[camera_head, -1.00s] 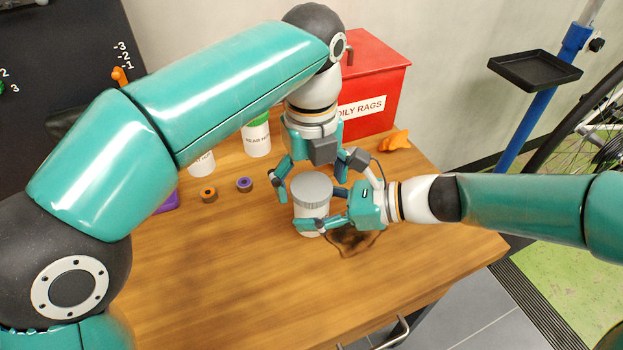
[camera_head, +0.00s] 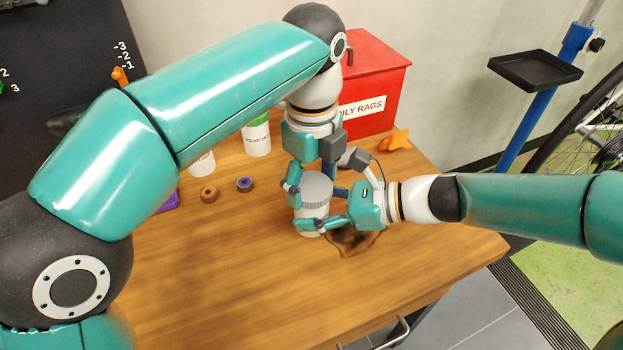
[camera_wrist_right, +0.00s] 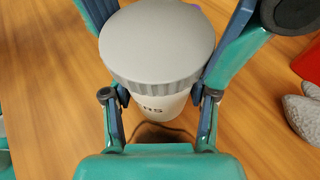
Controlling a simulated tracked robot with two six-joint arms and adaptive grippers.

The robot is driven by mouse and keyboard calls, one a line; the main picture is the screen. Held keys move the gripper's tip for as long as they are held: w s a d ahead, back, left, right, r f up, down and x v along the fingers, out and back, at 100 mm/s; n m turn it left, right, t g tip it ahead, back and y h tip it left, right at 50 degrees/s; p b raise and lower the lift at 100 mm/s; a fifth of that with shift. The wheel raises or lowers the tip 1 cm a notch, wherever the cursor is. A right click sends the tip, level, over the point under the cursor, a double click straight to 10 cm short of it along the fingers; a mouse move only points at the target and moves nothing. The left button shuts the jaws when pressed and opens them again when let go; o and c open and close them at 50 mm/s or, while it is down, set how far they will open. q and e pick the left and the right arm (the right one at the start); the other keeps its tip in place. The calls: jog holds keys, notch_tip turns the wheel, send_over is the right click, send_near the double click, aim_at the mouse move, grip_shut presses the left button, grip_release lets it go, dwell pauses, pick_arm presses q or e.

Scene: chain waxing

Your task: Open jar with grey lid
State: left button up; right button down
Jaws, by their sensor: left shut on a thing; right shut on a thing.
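The white jar with the grey lid (camera_head: 314,187) stands upright on the wooden table. In the right wrist view the ridged grey lid (camera_wrist_right: 157,45) fills the upper middle, with the white jar body (camera_wrist_right: 155,104) and part of a dark label below it. My right gripper (camera_head: 317,224) is shut on the jar body from the right. My left gripper (camera_head: 313,186) comes down from behind and is shut on the grey lid, with its fingers on either side of it. The lid sits on the jar.
A green-lidded jar (camera_head: 257,138) and another white jar (camera_head: 203,164) stand behind to the left. Two small rings, orange-brown (camera_head: 209,194) and purple (camera_head: 245,184), lie on the table. A red oily rags bin (camera_head: 375,85) stands at the back, with an orange object (camera_head: 394,140) near it. The front table is clear.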

pick_arm(q)
jog(key=n, duration=0.4)
jog(key=shift+n, duration=0.3)
jog(key=n, duration=1)
jog(key=shift+w+n, duration=0.1)
jog(key=shift+n, duration=0.3)
jog(key=n, duration=1.2)
jog(key=shift+w+n, duration=0.1)
jog(key=shift+n, duration=0.2)
jog(key=n, duration=0.3)
jog(key=shift+r, duration=0.15)
